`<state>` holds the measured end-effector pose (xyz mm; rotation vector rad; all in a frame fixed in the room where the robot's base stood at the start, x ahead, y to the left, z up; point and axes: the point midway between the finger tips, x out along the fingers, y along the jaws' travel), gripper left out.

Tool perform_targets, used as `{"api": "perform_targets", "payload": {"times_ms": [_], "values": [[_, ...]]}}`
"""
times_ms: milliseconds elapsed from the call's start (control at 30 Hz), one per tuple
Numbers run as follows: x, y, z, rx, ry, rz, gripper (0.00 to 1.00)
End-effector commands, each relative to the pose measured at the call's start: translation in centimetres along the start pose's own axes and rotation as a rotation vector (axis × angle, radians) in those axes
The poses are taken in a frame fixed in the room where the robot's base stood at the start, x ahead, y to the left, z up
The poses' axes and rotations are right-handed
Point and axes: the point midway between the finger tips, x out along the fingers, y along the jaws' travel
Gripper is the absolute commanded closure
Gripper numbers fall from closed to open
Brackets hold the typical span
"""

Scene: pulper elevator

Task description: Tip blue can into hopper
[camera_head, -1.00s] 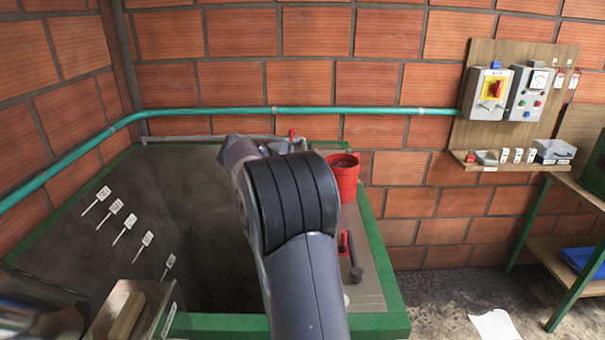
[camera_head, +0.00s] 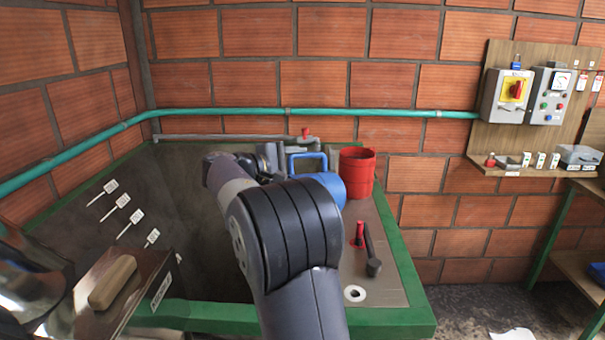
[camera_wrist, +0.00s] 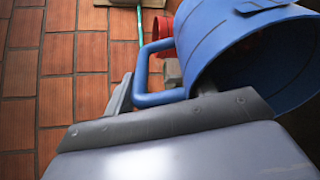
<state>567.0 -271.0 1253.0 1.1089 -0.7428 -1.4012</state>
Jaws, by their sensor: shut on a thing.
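The blue can (camera_head: 328,186) shows behind my arm in the head view, tilted on its side, with its loop handle (camera_head: 307,161) up. In the wrist view the can (camera_wrist: 235,45) fills the upper right, and its handle (camera_wrist: 150,72) reaches left toward my gripper (camera_wrist: 158,105). My gripper is shut on the can's handle; the fingertips are partly hidden. The hopper (camera_head: 190,310) is a dark sloped basin with a green rim. The can is over its right back part. What is inside the can is hidden.
A red can (camera_head: 357,172) stands on the right ledge beside the blue can. A red-handled lever (camera_head: 371,245) is on the ledge in front. A metal box with a wooden block (camera_head: 112,282) is at the left front. Control boxes (camera_head: 523,96) hang on the right wall.

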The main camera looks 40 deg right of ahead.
Motion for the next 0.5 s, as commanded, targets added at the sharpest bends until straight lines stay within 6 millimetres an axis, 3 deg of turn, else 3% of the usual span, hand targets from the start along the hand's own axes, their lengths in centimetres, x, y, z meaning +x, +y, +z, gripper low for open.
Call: {"api": "perform_targets", "payload": {"times_ms": [500], "values": [[-2.5,-1.9,-1.2,-0.034,-0.087,0.207,1.00]]}}
